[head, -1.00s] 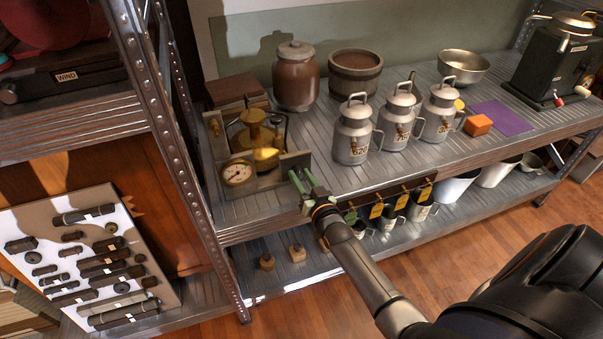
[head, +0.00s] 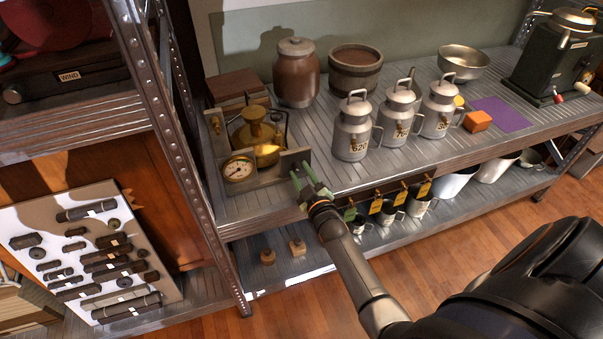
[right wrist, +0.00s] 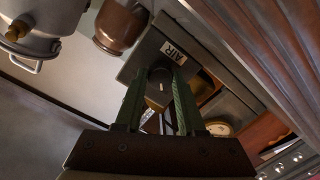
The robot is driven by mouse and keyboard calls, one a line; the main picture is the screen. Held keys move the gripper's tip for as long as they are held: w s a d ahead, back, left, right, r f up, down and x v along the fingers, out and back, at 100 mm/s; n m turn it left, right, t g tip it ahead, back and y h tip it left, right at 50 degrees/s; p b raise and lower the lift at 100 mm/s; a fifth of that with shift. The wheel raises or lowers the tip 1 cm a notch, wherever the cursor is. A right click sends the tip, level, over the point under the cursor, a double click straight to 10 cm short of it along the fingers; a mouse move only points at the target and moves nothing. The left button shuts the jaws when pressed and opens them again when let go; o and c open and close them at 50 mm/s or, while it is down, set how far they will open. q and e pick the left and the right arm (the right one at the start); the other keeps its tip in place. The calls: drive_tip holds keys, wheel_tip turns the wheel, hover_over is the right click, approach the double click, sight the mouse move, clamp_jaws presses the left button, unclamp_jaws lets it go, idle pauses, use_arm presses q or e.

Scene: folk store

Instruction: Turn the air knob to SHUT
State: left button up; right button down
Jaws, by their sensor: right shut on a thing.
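The air knob (right wrist: 158,88) shows in the right wrist view as a small brown knob with a short pale mark on its face. It sits on a grey panel (right wrist: 150,47) below a label reading AIR (right wrist: 173,51). My right gripper (right wrist: 162,85) has its two green fingers on either side of the knob and is shut on it. In the head view, the right gripper (head: 309,182) is at the right end of the brass burner unit (head: 258,145), and its fingers hide the knob. I see no SHUT marking. My left gripper is not in view.
A pressure gauge (head: 239,170) is on the unit's front, left of the gripper. Several metal cans (head: 352,135) stand to the right on the shelf. A metal upright (head: 180,150) is at left.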

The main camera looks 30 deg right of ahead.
idle(0.6)
drive_tip(key=c, duration=0.5)
unclamp_jaws()
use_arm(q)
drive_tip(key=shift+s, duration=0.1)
use_arm(e)
drive_tip(key=shift+s, duration=0.1)
